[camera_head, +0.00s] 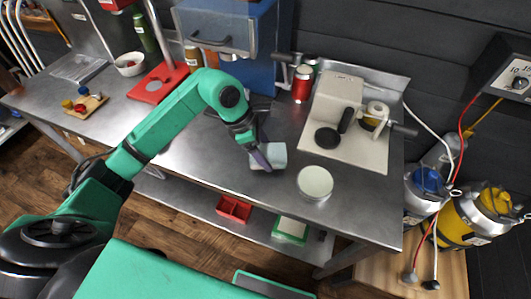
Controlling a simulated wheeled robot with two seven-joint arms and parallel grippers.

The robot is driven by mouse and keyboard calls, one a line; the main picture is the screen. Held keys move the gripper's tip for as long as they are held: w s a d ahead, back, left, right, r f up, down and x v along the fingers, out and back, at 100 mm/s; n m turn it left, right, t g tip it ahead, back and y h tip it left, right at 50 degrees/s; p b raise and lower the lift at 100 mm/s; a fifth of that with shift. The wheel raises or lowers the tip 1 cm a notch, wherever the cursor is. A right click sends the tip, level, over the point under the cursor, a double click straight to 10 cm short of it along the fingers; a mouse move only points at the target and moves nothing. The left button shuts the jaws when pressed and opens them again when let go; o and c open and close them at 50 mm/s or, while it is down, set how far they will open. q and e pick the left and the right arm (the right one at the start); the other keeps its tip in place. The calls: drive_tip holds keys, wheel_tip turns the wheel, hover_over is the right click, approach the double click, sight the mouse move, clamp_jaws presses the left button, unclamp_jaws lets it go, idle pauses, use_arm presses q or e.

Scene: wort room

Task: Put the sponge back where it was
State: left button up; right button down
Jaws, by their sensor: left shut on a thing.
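My left arm reaches in from the left over the steel bench. My left gripper (261,155) points down near the front edge of the bench and is shut on a pale, whitish-green block, which I take to be the sponge (279,154). A purple finger covers the middle of the block. I cannot tell whether the block touches the bench top. A round pale dish (315,182) stands just right of it, apart from it. My right gripper is out of view.
On the steel bench (213,165), a cream appliance (334,92) stands right of a red can (302,84). A blue cabinet (250,50) and red stand (158,83) are at the back. A red tray (234,209) is on the shelf below. Kegs (483,215) stand at right.

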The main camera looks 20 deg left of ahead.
use_arm(q)
drive_tip(key=shift+s+f, duration=0.15)
drive_tip(key=shift+f, duration=1.05)
drive_tip(key=o, duration=1)
drive_tip(key=shift+o, duration=0.2)
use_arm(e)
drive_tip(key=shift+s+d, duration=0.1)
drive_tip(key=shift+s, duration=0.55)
use_arm(q)
drive_tip(key=shift+r, duration=0.15)
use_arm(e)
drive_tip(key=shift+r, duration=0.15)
